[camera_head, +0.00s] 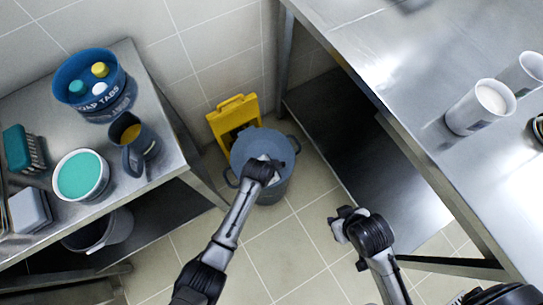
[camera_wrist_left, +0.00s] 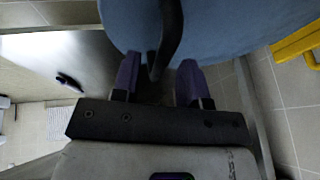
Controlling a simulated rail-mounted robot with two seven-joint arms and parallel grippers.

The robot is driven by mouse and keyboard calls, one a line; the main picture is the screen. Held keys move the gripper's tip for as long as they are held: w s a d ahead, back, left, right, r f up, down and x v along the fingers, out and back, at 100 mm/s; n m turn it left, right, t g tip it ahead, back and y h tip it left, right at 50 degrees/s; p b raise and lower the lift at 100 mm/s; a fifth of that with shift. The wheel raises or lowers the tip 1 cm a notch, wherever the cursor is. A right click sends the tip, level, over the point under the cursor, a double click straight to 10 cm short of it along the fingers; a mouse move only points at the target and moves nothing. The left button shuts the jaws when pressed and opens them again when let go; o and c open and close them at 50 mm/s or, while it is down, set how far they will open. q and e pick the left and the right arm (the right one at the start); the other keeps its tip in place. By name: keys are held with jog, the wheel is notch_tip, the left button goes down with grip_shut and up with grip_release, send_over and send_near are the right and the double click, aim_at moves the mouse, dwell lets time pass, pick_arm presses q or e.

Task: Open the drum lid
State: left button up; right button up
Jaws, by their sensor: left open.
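The drum (camera_head: 273,193) is a blue-grey pot with dark side handles, standing on the tiled floor between two counters. Its blue-grey lid (camera_head: 252,146) lies on top and looks closed. My left gripper (camera_head: 268,168) is over the near part of the lid. In the left wrist view its two purple fingers (camera_wrist_left: 157,80) are apart, with a dark bar-like handle (camera_wrist_left: 168,42) reaching between them against the blue surface. I cannot tell whether either finger touches it. My right gripper (camera_head: 342,226) hangs over the floor to the right, away from the drum; its fingers are unclear.
A yellow object (camera_head: 232,112) stands right behind the drum. The left counter (camera_head: 142,70) holds a blue tub (camera_head: 85,78), a dark jug (camera_head: 137,150) and a teal-topped bowl (camera_head: 82,176). The right steel table (camera_head: 400,75) carries white cups (camera_head: 480,108). Floor in front is clear.

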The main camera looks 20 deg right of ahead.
pick_arm(q)
grip_shut()
dwell(0.3)
jog(key=shift+r, duration=0.1)
jog(key=w+a+r+g+p, duration=0.1)
jog(key=w+a+r+p, duration=0.1)
jog(key=w+r+p, duration=0.5)
notch_tip(320, 180, up, 4)
jog(key=shift+w+a+f+p, duration=0.15)
jog(key=shift+w+p, duration=0.25)
jog(key=shift+p, duration=0.85)
